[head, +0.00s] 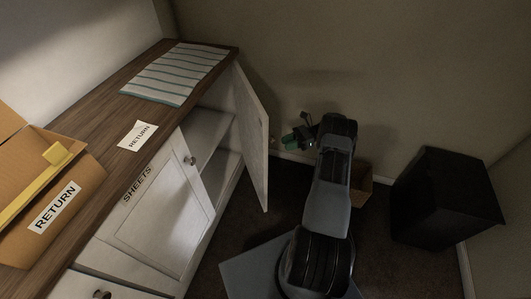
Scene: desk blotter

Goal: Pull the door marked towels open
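A white cabinet door (251,137) stands wide open at the far end of the cabinet, swung out from the front. No towels marking shows on the side facing me. White shelves (211,143) are visible in the opening. A closed door marked SHEETS (160,220) with a round knob (190,160) is beside it, nearer me. My gripper (292,139) is just right of the open door, apart from its free edge in the picture. A greenish part shows at its tip. The fingers are too small and dark to tell whether they are open.
A striped cloth (178,72) and a RETURN card (138,135) lie on the wooden top (112,112). A cardboard box marked RETURN (75,178) stands at left. A black box (446,200) and a small cardboard box (362,187) are on the dark floor, right of the arm.

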